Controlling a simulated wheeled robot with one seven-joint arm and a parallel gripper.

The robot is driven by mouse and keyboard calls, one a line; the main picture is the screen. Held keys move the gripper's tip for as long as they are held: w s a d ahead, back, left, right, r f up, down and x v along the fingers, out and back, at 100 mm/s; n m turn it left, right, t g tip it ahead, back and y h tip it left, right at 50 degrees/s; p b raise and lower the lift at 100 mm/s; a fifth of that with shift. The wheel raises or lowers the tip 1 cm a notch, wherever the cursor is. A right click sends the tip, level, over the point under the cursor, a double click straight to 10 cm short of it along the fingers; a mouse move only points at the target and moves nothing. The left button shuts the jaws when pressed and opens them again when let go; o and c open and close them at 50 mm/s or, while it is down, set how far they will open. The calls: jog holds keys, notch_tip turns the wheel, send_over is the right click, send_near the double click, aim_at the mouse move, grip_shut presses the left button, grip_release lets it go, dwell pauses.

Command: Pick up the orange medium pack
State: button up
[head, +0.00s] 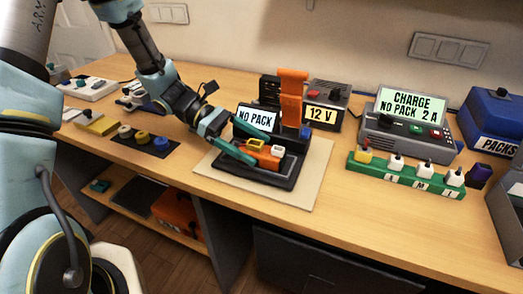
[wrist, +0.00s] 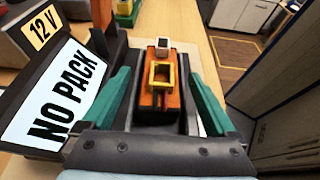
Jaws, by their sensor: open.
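The orange medium pack (head: 267,160) sits in a dark cradle (head: 240,172) on a pale mat. It carries a yellow square-framed connector and a white one, seen in both views. In the wrist view the orange pack (wrist: 174,99) lies between my fingers, pointing away from me. My gripper (head: 264,151) is open, with one teal finger on each side of the pack. In the wrist view my gripper (wrist: 157,68) shows gaps between both fingers and the pack. The pack's lower part is hidden in the cradle.
A "NO PACK" display (head: 256,119) stands right behind the cradle, close to my gripper, with an orange upright (head: 292,95) beside it. A 12 V unit (head: 323,105), a charger (head: 408,125) and a green connector strip (head: 405,174) stand to the right. The mat's right side is clear.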

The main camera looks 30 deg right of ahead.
aim_at(262, 153)
jog(key=shift+x, duration=1.4)
jog(key=shift+a, duration=0.1)
jog(key=shift+c, duration=0.4)
grip_shut()
jog(key=shift+r, duration=0.1)
